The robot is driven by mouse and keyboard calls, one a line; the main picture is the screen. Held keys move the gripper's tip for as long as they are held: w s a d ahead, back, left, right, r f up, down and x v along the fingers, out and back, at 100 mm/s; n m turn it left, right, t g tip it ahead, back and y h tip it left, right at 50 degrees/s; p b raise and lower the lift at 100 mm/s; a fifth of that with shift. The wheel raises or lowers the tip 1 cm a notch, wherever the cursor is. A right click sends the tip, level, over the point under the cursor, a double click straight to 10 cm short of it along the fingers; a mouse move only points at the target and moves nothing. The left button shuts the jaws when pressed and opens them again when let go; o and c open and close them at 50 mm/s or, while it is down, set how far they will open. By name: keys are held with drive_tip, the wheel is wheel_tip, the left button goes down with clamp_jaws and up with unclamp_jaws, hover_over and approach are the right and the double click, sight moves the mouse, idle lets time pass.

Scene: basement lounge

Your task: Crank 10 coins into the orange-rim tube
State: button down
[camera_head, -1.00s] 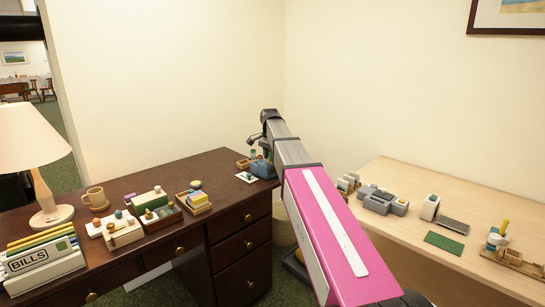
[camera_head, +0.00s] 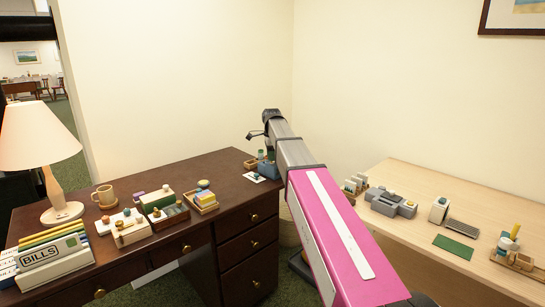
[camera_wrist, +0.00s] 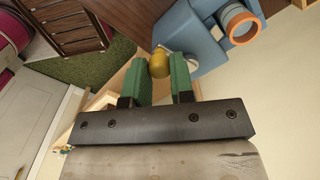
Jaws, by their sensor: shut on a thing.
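The blue coin machine (camera_wrist: 195,35) fills the top right of the wrist view. Its orange-rim tube (camera_wrist: 243,27) points out to the right; I cannot make out any coins in it. A yellow crank knob (camera_wrist: 159,64) sits beside the blue body, at the tips of my gripper (camera_wrist: 166,78). The green fingers are closed around the knob, one on each side. In the head view the blue machine (camera_head: 266,168) stands small at the far right corner of the dark desk. My arm partly hides it, and my gripper (camera_head: 254,136) is just above it.
The dark desk (camera_head: 130,265) also holds a lamp (camera_head: 40,150), a bills box (camera_head: 52,262), a mug (camera_head: 104,197) and small trays. A white card (camera_head: 255,178) lies by the machine. The light desk (camera_head: 420,250) at right holds several office items.

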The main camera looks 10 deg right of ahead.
idle(0.4)
drive_tip(key=c, duration=1)
unclamp_jaws()
wheel_tip(320, 180, up, 11)
drive_tip(key=shift+f, duration=0.1)
